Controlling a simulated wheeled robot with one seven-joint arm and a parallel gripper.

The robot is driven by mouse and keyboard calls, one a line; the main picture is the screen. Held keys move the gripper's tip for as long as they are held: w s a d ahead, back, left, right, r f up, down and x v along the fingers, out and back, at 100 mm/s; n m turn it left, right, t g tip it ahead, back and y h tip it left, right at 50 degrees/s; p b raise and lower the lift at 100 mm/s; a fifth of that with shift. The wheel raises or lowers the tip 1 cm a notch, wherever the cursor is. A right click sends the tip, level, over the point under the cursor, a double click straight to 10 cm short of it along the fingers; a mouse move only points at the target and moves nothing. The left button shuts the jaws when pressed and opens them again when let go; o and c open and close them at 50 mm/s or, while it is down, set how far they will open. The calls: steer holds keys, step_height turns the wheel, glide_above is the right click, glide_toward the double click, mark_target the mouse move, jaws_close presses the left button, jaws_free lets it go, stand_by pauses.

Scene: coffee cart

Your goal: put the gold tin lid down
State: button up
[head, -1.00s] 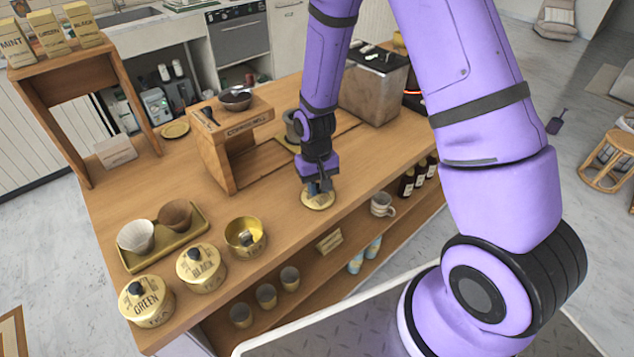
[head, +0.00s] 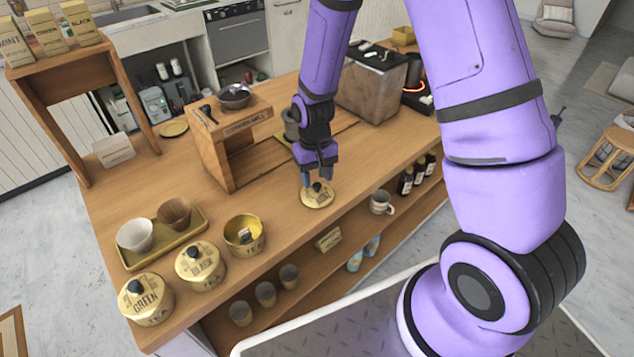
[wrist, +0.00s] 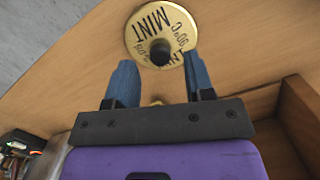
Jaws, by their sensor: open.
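The gold tin lid (head: 317,197), with a black knob, lies flat on the wooden counter near its front edge. In the wrist view the lid (wrist: 145,22) reads MINT, and its dark knob points toward the camera. My gripper (head: 318,181) is just above and behind the lid, apart from the knob. In the wrist view my gripper (wrist: 160,80) has its two blue fingers spread wide with nothing between them. An open gold tin (head: 245,236) without a lid stands to the left on the counter.
Lidded tins marked GREEN (head: 147,299) and BLACK (head: 200,266) stand at the left front. A tray (head: 190,248) with two cups is behind them. A wooden stand (head: 228,145) and a metal machine (head: 373,90) are behind my gripper. The counter between the open tin and the lid is clear.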

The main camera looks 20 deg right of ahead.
steer(key=s+d+r+t, duration=0.1)
steer(key=s+r, duration=0.2)
steer(key=r, duration=0.6)
steer(key=s+d+r+t, duration=0.1)
steer(key=s+d+r, duration=0.1)
steer(key=r, duration=0.8)
steer(key=s+d+r+t, duration=0.1)
steer(key=s+r+t, duration=0.15)
steer(key=r, duration=0.65)
steer(key=s+d+r+t, duration=0.2)
steer(key=s+r, duration=0.6)
steer(key=s, duration=0.6)
steer(key=shift+d, duration=0.45)
